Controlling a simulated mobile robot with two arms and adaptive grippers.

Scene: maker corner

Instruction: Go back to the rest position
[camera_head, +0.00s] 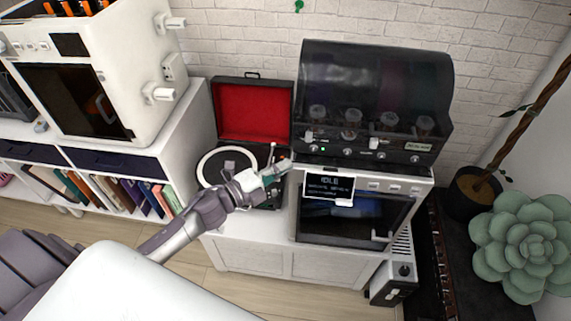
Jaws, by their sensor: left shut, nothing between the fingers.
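My left gripper (277,172) reaches in from the lower left. It is shut and empty. In the picture it lies in front of the right part of the record player (214,168) and just left of the machine with the small screen. I cannot tell whether it touches anything. My right gripper is not in view.
A black record player case with a red-lined open lid (252,113) stands on a white cabinet (262,259). Right of it is a machine with a dark hood (375,85) and a screen reading IDLE (329,187). A white printer-like box (135,60) stands left, a succulent (525,243) right.

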